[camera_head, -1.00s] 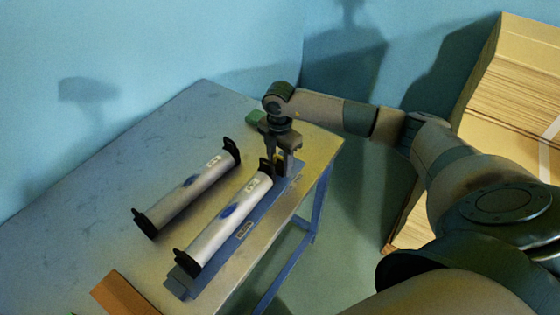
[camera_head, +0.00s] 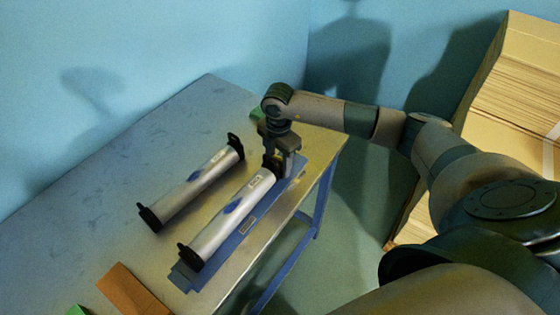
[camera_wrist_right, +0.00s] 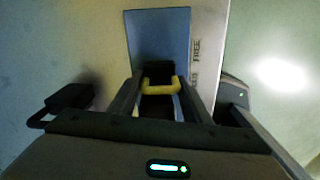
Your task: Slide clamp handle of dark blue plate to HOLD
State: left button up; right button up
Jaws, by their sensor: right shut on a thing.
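The dark blue plate (camera_head: 244,229) lies along the right edge of the table, partly under the nearer silver roll; its far part shows at the top of the right wrist view (camera_wrist_right: 158,35). My right gripper (camera_head: 281,168) points down at the far end of that roll. The handle is hidden by the gripper in the head view. My left gripper is out of view.
Two silver rolls with black end brackets, the nearer (camera_head: 228,218) and the farther (camera_head: 190,187), lie parallel on the table (camera_head: 90,190). A brown block (camera_head: 130,290) and a green one (camera_head: 78,311) are at the front. Stacked cardboard (camera_head: 515,90) stands at right.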

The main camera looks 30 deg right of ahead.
jog(key=shift+s+a, duration=0.1)
jog(key=shift+a, duration=0.25)
jog(key=shift+s+a, duration=0.1)
jog(key=shift+a, duration=0.2)
jog(key=shift+s+a+p, duration=0.2)
jog(key=shift+a+p, duration=0.1)
jog(key=shift+a, duration=0.1)
jog(key=o, duration=1.2)
jog(key=shift+r, duration=0.15)
